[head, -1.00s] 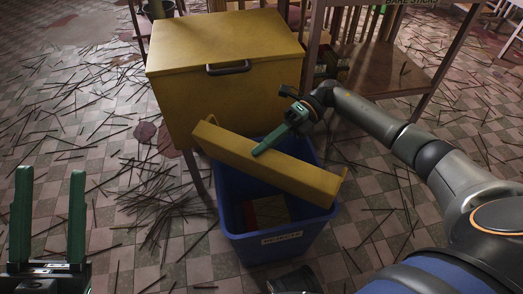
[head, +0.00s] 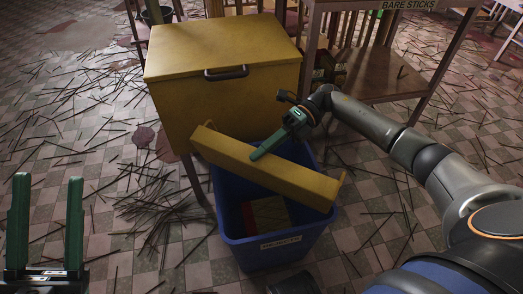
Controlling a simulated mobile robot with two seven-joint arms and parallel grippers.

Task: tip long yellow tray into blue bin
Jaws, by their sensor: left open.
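The long yellow tray (head: 285,178) is held tilted across the top of the blue bin (head: 234,233), its right end lower than its left end. My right gripper (head: 262,153) reaches in from the right and is shut on the tray's far long edge. The tray's inside is hidden from this view. Inside the bin, reddish and yellowish contents (head: 268,212) show below the tray. My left gripper (head: 47,225) stands open and empty at the lower left, well away from the bin.
A yellow lidded box (head: 222,75) with a dark handle stands right behind the bin. A shelf stand labelled "BARE STICKS" (head: 390,88) is at the back right. Many thin dark sticks (head: 165,205) litter the checkered floor.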

